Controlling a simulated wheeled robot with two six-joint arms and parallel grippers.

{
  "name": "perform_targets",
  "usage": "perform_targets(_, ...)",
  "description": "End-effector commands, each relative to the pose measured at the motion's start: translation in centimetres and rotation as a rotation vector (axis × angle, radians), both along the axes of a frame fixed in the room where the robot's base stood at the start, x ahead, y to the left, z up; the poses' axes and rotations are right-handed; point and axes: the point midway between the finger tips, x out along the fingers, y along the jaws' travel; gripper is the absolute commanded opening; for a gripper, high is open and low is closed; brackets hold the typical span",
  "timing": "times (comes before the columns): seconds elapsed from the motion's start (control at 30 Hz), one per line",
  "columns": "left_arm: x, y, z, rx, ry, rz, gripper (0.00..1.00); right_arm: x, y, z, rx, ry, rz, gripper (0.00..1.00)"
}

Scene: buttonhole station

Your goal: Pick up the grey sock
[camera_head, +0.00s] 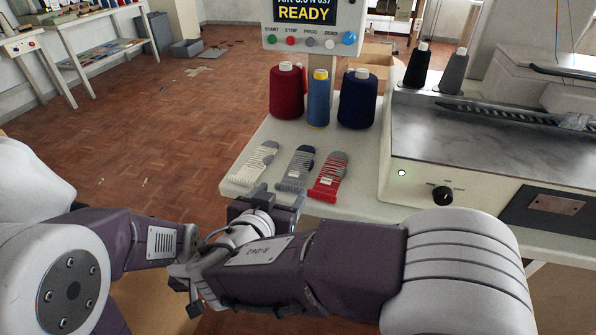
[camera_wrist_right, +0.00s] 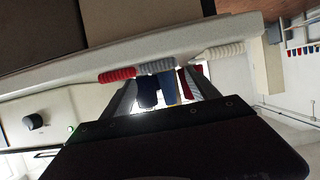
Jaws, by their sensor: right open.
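The grey sock (camera_head: 294,170) lies flat on the white table, between a cream sock (camera_head: 256,163) and a red sock (camera_head: 329,178). It has a darker top end and a pale label. My right gripper (camera_head: 278,198) is open and empty at the table's front edge, just short of the grey sock. In the right wrist view the grey sock (camera_wrist_right: 157,67) shows edge-on ahead of the gap between the open fingers. My left gripper (camera_head: 188,284) is low at the left, partly hidden by my right wrist; its jaws are not clear.
Red (camera_head: 287,92), light blue (camera_head: 318,100) and navy (camera_head: 357,98) yarn cones stand behind the socks, under a control panel (camera_head: 313,25) reading READY. A knitting machine (camera_head: 460,130) takes up the right side. Bare table (camera_head: 262,128) shows left of the cones.

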Motion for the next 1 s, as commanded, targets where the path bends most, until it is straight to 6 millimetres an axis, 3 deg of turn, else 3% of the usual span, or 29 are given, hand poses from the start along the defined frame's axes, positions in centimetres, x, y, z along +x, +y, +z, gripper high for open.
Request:
perform_targets(0.23, 0.0, 0.0, -1.2, 0.0, 0.0, 0.0, 0.0, 3.7, -1.5, -1.8, -0.002, 0.003, -0.006, 0.69)
perform_targets(0.5, 0.0, 0.0, -1.2, 0.0, 0.0, 0.0, 0.0, 4.3, -1.6, -1.9, -0.001, 0.001, -0.001, 0.69)
perform_targets(0.53, 0.0, 0.0, -1.2, 0.0, 0.0, 0.0, 0.0, 4.3, -1.6, -1.9, -0.001, 0.001, -0.001, 0.66)
perform_targets(0.7, 0.0, 0.0, -1.2, 0.0, 0.0, 0.0, 0.0, 4.3, -1.6, -1.9, -0.001, 0.001, -0.001, 0.25)
perform_targets(1.0, 0.0, 0.0, -0.9, 0.0, 0.0, 0.0, 0.0, 4.3, -1.6, -1.3, 0.0, 0.001, -0.002, 0.25)
